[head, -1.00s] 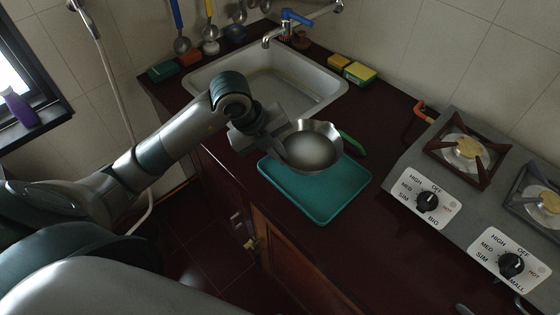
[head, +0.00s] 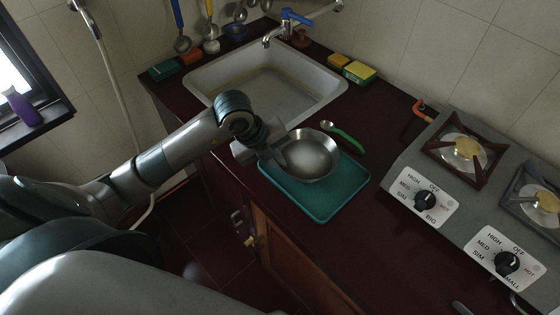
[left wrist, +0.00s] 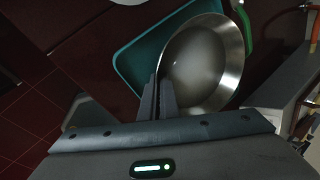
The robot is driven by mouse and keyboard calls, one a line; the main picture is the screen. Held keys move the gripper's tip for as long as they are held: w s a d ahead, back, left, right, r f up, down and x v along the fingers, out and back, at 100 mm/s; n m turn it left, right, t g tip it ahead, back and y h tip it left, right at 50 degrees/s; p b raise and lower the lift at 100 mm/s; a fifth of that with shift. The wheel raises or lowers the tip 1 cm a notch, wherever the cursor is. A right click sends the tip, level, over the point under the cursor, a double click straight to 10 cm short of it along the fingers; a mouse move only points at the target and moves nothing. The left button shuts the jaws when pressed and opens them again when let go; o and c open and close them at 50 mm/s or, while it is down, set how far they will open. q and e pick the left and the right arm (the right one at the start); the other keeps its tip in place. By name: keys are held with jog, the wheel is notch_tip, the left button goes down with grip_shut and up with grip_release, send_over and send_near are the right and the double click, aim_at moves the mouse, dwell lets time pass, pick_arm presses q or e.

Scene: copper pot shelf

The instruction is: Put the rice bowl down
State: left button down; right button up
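The rice bowl (head: 314,158) is a shiny, wide metal bowl, upright and empty. It is low over the back part of a teal tray (head: 322,205) on the dark red counter; I cannot tell whether its base touches the tray. My left gripper (head: 284,154) reaches in from the left and is shut on the bowl's near-left rim. In the left wrist view, the closed fingers (left wrist: 159,92) pinch the edge of the bowl (left wrist: 203,65), with the tray's rim (left wrist: 125,57) beyond. My right gripper is not in view.
A green-handled utensil (head: 343,136) lies just behind the tray. A sink (head: 210,88) with a blue-handled faucet is at the back. A gas stove (head: 440,180) stands to the right. The tray's front part is clear.

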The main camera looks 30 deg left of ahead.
pick_arm(q)
jog(key=shift+f, duration=0.1)
jog(key=c, duration=2)
grip_release()
jog(key=shift+r, duration=0.25)
jog(key=shift+b+v, duration=0.9)
jog(key=shift+v, duration=5.05)
jog(key=shift+f, duration=0.15)
